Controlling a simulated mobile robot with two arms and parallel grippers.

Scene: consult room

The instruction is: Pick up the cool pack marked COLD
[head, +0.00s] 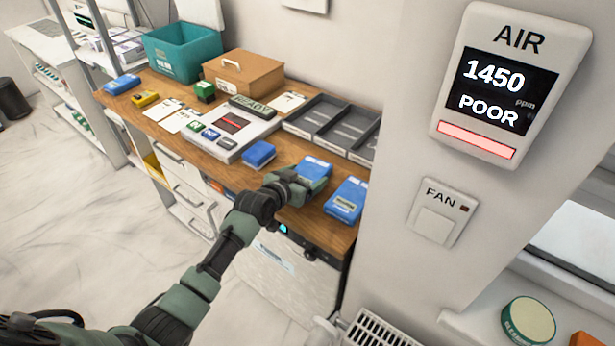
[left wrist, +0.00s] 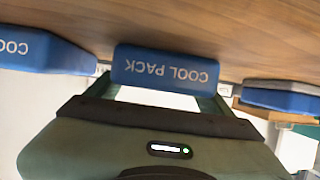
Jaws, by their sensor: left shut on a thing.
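My left gripper (head: 298,187) is at the front edge of the wooden desk, shut on the middle blue cool pack (head: 314,168). In the left wrist view, the gripper (left wrist: 162,97) has this pack (left wrist: 165,69) between its fingers, with "COOL PACK" upside down on its side. A second blue cool pack (head: 346,200) lies to the right, with a pale label on top. It shows at the left of the left wrist view (left wrist: 40,50). A third blue pack (head: 259,154) lies to the left. I cannot read COLD on any of them. My right gripper is out of view.
Grey trays (head: 330,125) stand behind the packs. A white panel with small blocks (head: 231,134), a brown box (head: 243,77) and a teal crate (head: 183,52) are farther left on the desk (head: 180,128). A wall pillar with an air display (head: 512,75) rises at right.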

